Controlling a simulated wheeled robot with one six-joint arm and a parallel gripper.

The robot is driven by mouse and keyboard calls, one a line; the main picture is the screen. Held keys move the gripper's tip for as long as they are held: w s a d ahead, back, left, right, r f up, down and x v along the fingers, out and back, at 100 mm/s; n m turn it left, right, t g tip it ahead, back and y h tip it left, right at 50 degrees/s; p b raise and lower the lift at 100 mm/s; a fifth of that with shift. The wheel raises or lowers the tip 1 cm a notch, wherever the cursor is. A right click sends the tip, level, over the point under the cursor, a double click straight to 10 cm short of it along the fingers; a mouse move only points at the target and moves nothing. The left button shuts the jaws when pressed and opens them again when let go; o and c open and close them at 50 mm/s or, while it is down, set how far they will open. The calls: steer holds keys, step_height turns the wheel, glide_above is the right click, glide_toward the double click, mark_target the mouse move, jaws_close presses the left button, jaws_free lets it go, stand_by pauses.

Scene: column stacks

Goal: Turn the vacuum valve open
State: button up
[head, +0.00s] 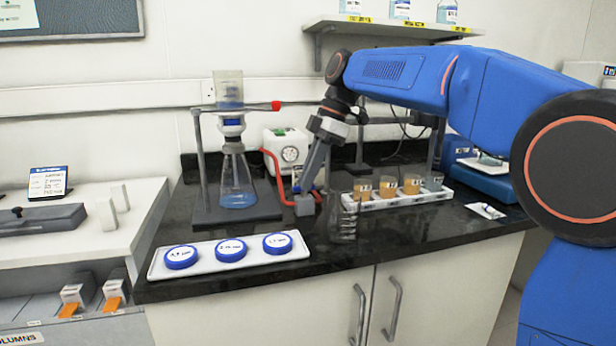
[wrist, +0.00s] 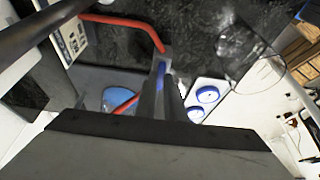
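My gripper (head: 306,203) points down at the bench beside the filter flask. Its fingers (wrist: 161,88) are close together, with a narrow blue piece (wrist: 160,76), which looks like the valve's handle, between them. I cannot tell if they grip it. The valve body is mostly hidden by the fingers.
A white tray (head: 207,271) with several blue-lidded dishes lies at the front. A clear glass beaker (head: 343,222) stands close to the right of my gripper. A white rack (head: 402,199) of amber jars is further right. A shelf (head: 385,27) hangs above.

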steer(key=o, duration=0.4)
steer(key=v, duration=1.7)
steer(key=shift+r, duration=0.25)
steer(key=shift+s+d, duration=0.1)
